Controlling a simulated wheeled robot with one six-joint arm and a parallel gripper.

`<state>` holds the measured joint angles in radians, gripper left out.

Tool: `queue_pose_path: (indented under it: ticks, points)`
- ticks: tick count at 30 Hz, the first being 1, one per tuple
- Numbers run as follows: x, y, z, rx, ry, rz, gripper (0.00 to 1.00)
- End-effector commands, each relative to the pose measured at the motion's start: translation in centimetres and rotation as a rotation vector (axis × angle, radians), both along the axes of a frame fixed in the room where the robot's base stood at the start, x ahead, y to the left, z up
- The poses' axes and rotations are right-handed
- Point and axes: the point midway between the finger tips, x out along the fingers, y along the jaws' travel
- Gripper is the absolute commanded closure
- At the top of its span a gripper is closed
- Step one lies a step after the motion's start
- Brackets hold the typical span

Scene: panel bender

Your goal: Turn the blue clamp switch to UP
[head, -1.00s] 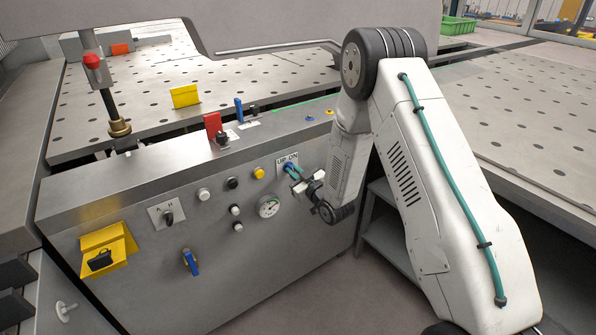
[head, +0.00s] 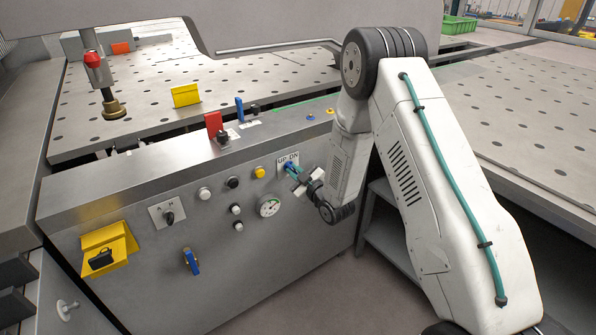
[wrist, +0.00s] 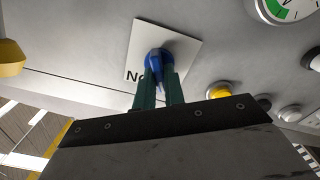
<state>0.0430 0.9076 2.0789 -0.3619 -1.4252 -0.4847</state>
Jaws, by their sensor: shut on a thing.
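The blue clamp switch (head: 289,167) sits on the slanted front panel, on a white plate (head: 282,158) marked "UP DN". In the wrist view the blue knob (wrist: 158,62) stands between my two green fingers, in front of the white plate (wrist: 181,46); part of the lettering is hidden. My gripper (head: 295,172) is shut on the knob; it also shows in the wrist view (wrist: 160,85). Which mark the knob points to cannot be told clearly. The red-topped clamp (head: 95,72) at the left has its brass foot raised above the perforated table.
A gauge (head: 269,206), a yellow button (head: 258,172) and several black and white buttons lie left of the switch. Another blue switch (head: 191,262) is lower on the panel. A key switch (head: 168,216) and yellow holder (head: 108,250) are further left.

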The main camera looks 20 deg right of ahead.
Motion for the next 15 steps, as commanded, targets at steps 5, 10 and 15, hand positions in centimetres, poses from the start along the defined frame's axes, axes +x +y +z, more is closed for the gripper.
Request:
queue_pose_path:
  ticks: [5, 10, 15]
  points:
    - [0.04, -0.37, -0.1, 0.0, 0.003, -0.009, 0.67]
    - [0.03, 0.08, -0.04, 0.001, 0.001, -0.002, 0.67]
    - [-0.39, 0.01, -0.04, 0.0, 0.002, -0.001, 0.67]
